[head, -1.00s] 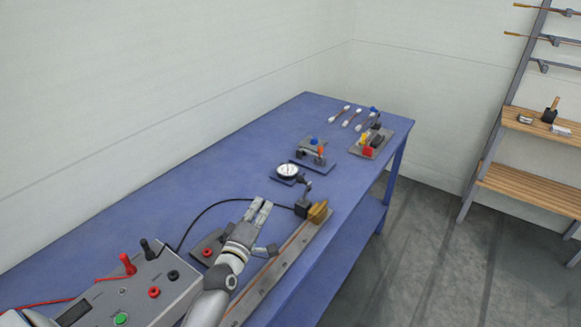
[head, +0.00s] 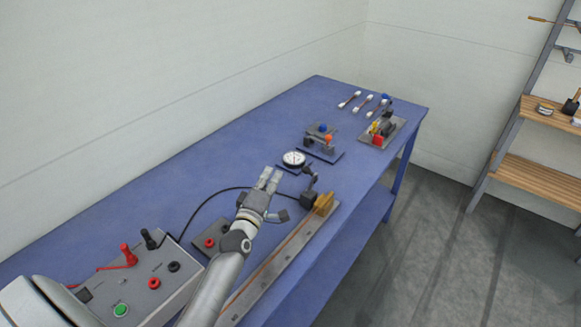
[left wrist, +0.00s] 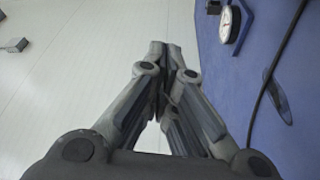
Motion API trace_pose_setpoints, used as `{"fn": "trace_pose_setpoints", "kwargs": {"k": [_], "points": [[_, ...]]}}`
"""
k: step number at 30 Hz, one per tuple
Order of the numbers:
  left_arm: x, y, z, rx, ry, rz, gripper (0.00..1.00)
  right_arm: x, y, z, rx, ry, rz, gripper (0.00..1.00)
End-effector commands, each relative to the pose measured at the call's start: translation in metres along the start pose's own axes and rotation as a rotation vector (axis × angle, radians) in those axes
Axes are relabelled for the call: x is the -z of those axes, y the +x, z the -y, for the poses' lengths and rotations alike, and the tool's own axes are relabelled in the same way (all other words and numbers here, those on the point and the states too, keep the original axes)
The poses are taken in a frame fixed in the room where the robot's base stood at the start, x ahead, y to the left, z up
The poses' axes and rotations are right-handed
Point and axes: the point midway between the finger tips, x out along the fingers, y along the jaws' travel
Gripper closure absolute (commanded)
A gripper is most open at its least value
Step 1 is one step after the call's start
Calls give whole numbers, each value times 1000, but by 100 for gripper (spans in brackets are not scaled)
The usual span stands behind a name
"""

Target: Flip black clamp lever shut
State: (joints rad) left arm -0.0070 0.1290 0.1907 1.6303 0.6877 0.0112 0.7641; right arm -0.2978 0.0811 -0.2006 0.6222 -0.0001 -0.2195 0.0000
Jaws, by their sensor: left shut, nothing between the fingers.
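A black clamp block (head: 309,200) sits at the far end of the long rail, beside a brass-coloured piece (head: 324,203). A slim dark arm (head: 314,181) stands up from the block. It looks like the black lever, raised, but it is too small to be sure. My left gripper (head: 270,176) is shut and empty above the bench, to the left of the block and apart from it. Its closed fingers also show in the left wrist view (left wrist: 165,52). The clamp is not clear in that view. My right gripper is not in view.
A round dial gauge (head: 293,158) lies just beyond the gripper. A black cable (head: 205,204) runs from the grey box (head: 150,288) behind my arm towards the block. Small fixtures (head: 321,143) stand farther back. The blue bench (head: 170,185) is clear on the left.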

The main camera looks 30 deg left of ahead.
Motion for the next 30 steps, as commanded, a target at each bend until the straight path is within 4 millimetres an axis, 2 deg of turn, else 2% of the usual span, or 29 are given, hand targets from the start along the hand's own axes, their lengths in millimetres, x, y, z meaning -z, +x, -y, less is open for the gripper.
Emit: {"fn": "trace_pose_setpoints", "kwargs": {"k": [4,13,15,21,30], "points": [[0,28,-2,0,2,1,100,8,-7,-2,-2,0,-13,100],[1,74,-2,0,1,0,100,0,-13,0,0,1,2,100],[-13,66,-3,4,-3,3,100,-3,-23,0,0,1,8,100],[-33,59,-2,1,-1,0,100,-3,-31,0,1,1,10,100],[-38,57,0,1,1,1,100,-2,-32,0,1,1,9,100]]}}
